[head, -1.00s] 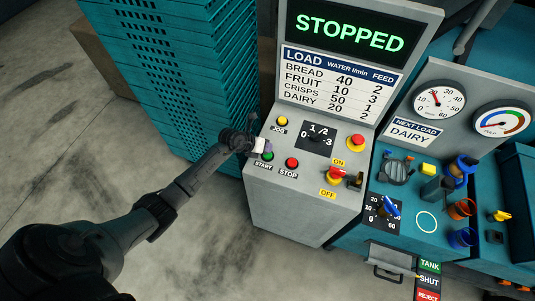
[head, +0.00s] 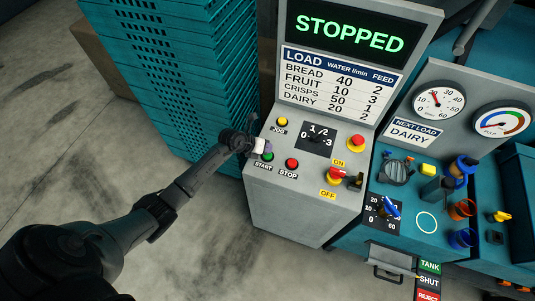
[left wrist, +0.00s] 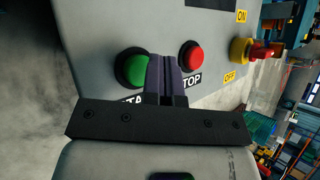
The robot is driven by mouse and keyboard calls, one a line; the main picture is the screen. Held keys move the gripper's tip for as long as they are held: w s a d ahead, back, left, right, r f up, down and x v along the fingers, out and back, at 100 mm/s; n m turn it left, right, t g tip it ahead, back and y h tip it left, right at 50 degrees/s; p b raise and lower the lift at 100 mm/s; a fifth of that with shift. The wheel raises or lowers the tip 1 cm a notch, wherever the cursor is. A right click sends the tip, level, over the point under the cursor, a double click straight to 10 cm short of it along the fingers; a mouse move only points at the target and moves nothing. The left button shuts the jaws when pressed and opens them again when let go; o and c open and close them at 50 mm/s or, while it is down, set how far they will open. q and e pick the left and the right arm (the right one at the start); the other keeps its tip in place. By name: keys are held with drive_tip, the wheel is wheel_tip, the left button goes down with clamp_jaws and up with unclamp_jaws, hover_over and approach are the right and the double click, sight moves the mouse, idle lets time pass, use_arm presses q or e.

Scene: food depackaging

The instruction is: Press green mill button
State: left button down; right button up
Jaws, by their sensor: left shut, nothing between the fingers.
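The green START button (head: 267,156) is on the sloped grey control panel (head: 290,212), left of the red STOP button (head: 292,163). In the left wrist view the green button (left wrist: 133,69) is partly covered by my fingers. My left gripper (head: 262,147) is shut and empty, just above the green button. In the left wrist view its fingertips (left wrist: 164,62) overlap the button's right edge; I cannot tell whether they touch it. The display (head: 349,33) reads STOPPED. My right gripper is not in view.
A yellow JOG button (head: 282,121), a selector dial (head: 317,138) and a red-and-yellow knob (head: 336,175) share the panel. A tall stack of teal crates (head: 185,80) stands close on the left. A teal bench with gauges (head: 438,98) and valves is at the right.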

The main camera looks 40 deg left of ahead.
use_arm(q)
drive_tip(key=shift+f, duration=0.2)
idle(0.6)
drive_tip(key=shift+f, duration=0.25)
drive_tip(key=shift+f, duration=0.1)
idle(0.5)
drive_tip(key=shift+f+b, duration=0.45)
drive_tip(key=shift+b, duration=0.05)
idle(0.6)
drive_tip(key=shift+r+p, duration=0.9)
drive_tip(key=shift+p, duration=0.1)
drive_tip(key=shift+r, duration=0.1)
